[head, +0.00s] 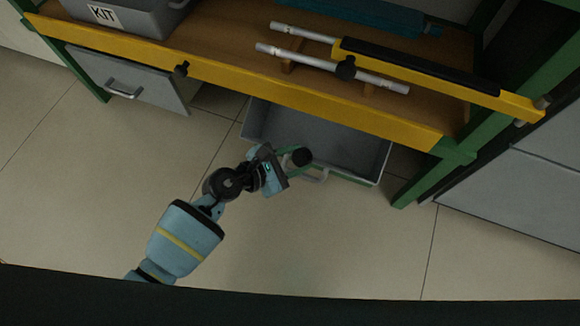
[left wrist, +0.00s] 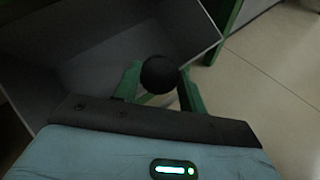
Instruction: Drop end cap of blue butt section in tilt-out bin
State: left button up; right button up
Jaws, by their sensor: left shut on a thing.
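My left gripper (head: 298,160) is shut on a black round end cap (head: 302,156). The left wrist view shows the cap (left wrist: 160,74) between the two green fingers. The grey tilt-out bin (head: 376,165) stands open below the bench, and its inside looks empty where it shows. The gripper and cap are at the bin's front edge, near its handle (head: 318,178); their height above it is hard to tell. In the left wrist view the bin wall (left wrist: 195,45) lies just beyond the cap. My right gripper is not in view.
A bench with a yellow front edge (head: 240,85) overhangs the bin. On it lie silver rods (head: 300,55), a yellow-and-black bar (head: 430,75) and a blue piece (head: 350,15). A grey KIT box (head: 140,18) stands left. The floor in front is clear.

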pick_arm(q)
jog(key=w, duration=0.1)
jog(key=b, duration=0.1)
jog(key=w+f, duration=0.1)
jog(key=shift+w+d+b, duration=0.3)
jog(key=shift+d+b, duration=0.1)
jog(key=shift+w+d+f+b, duration=0.1)
jog(key=shift+w+d+b, duration=0.1)
jog(key=shift+w+b, duration=0.25)
jog(key=shift+w+d+f+b, duration=0.1)
jog(key=shift+w+d+b, duration=0.1)
jog(key=shift+w, duration=0.4)
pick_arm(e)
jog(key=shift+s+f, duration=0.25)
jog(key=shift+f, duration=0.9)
pick_arm(q)
jog(key=o, duration=0.8)
jog(key=shift+o, duration=1.2)
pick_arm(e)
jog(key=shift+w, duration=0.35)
pick_arm(q)
jog(key=shift+a, duration=0.1)
jog(key=p+v, duration=0.3)
jog(key=v, duration=0.5)
jog(key=shift+p, duration=0.4)
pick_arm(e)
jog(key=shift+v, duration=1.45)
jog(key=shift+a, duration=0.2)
